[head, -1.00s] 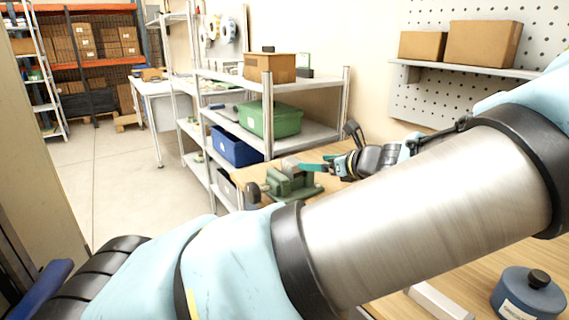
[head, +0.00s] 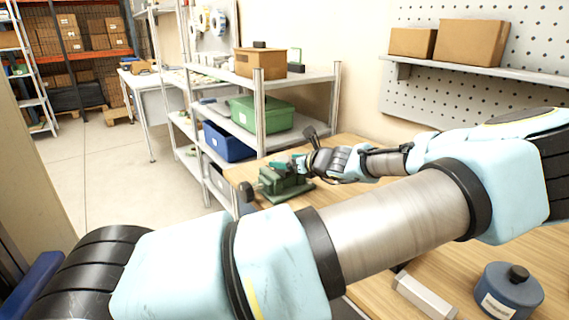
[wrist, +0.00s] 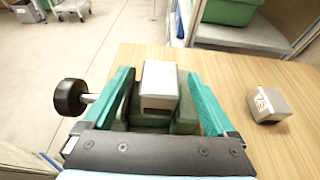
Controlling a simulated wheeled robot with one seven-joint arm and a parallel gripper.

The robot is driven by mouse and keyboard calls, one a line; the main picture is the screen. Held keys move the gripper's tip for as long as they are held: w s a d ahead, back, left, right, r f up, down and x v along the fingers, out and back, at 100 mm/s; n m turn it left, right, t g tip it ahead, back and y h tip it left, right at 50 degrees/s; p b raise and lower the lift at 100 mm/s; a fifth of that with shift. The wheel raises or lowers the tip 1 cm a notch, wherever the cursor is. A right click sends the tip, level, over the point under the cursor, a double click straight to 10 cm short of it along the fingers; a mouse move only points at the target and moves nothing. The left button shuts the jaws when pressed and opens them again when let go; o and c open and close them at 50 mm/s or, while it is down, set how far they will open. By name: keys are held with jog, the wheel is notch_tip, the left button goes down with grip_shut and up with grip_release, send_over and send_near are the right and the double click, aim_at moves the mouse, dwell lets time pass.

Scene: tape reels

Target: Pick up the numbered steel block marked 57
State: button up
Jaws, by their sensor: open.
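A pale steel block (wrist: 160,80) stands up in the jaws of a green vise (head: 285,184) on the wooden table. No number is readable on its visible faces. My gripper (wrist: 159,72) is open, its teal fingers to the left and right of this block with gaps on both sides. In the head view my gripper (head: 291,165) is at the top of the vise and hides the block. A second grey block (wrist: 268,104) lies on the table to the right in the wrist view, outside the fingers; its label has digits that look like 75, tilted.
The vise's black handle knob (wrist: 70,97) sticks out left of my fingers. A shelf unit with a green bin (head: 262,116) and a blue bin (head: 228,141) stands behind the table. A blue round container (head: 508,292) and a pale bar (head: 425,294) are at the front right.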

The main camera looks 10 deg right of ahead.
grip_shut()
dwell(0.8)
